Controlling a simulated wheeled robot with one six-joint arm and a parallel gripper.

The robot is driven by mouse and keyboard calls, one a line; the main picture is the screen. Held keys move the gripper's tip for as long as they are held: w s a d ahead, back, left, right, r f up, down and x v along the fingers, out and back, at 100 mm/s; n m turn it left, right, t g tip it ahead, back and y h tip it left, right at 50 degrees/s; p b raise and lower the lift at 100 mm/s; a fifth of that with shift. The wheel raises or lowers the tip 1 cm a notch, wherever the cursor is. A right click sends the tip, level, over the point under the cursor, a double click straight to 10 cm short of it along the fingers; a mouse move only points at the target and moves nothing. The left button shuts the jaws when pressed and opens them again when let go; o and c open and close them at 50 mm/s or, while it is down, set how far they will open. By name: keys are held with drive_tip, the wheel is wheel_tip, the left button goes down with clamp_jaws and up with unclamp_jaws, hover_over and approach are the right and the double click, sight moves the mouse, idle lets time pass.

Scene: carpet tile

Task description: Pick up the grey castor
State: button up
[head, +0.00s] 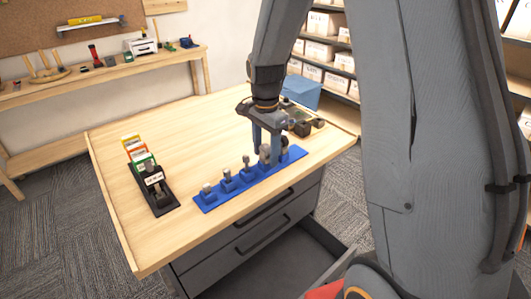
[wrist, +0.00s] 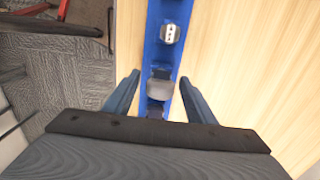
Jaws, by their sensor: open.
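A blue rack (head: 236,187) lies along the front of the wooden table and holds several small grey parts in a row. My gripper (head: 267,155) points down over the right part of the rack. In the wrist view my gripper (wrist: 160,80) is open, with one finger on each side of the rack. A grey part (wrist: 160,89) sits in the rack between the fingers, with a gap on both sides. It may be the grey castor, but its shape is not clear from above. In the head view the fingers partly hide it.
Another grey part with dark holes (wrist: 170,33) stands further along the rack. A black holder with coloured cards (head: 163,202) is at the left. A dark tray (head: 303,126) and a blue box (head: 300,92) are behind my gripper. A lower drawer (head: 285,265) stands open.

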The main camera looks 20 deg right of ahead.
drive_tip(key=c, duration=1.1)
drive_tip(key=shift+c, duration=0.2)
drive_tip(key=shift+r, duration=0.1)
